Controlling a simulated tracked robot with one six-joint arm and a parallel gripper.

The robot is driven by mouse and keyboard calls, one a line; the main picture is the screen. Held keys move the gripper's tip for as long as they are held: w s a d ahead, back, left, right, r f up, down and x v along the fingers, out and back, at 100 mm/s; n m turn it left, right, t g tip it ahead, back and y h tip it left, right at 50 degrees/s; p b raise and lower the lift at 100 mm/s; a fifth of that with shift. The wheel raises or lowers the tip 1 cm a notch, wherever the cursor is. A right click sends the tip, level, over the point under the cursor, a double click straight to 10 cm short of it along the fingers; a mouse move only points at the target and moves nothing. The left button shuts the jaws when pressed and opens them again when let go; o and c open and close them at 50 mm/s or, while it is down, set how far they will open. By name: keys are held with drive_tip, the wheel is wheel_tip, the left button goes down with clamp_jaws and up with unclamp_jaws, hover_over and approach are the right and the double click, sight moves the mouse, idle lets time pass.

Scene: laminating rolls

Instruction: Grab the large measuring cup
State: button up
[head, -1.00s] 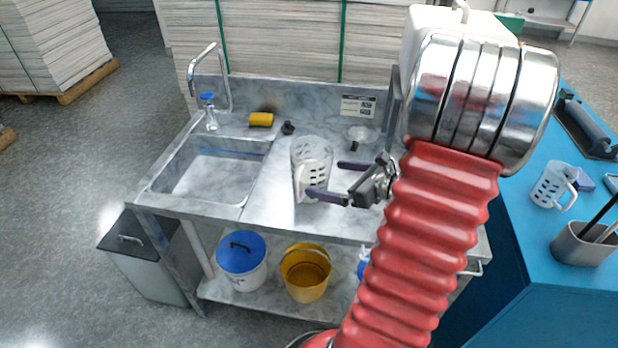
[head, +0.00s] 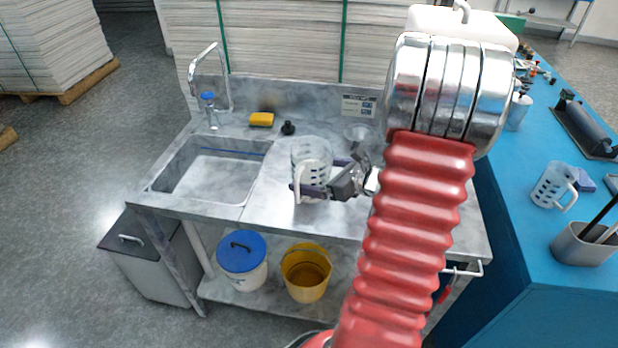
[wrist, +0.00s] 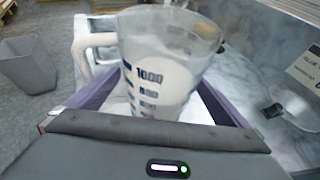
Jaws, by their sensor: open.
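The large measuring cup (head: 312,155) is clear, with a white handle and dark markings. It stands upright on the metal counter right of the sink. In the wrist view the measuring cup (wrist: 165,62) shows a 1000 mark, and its handle is on the left. My gripper (head: 325,176) is open at the cup, with one finger in front of it and the other at its far side. In the wrist view the purple fingers of my gripper (wrist: 155,95) lie on both sides of the cup. I cannot tell whether they touch it.
A sink (head: 205,172) lies left of the cup. A yellow sponge (head: 262,119), a black stopper (head: 288,128) and a funnel-like item (head: 357,134) sit behind. A smaller measuring cup (head: 553,186) stands on the blue bench (head: 500,215). Blue-lidded (head: 242,258) and yellow (head: 306,272) buckets stand below.

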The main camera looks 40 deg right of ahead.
drive_tip(key=shift+w+a+f, duration=0.1)
drive_tip(key=shift+w+f, duration=0.15)
drive_tip(key=shift+w, duration=0.3)
drive_tip(key=shift+c, duration=0.5)
drive_tip(key=shift+r, duration=0.1)
drive_tip(key=c, duration=1.7)
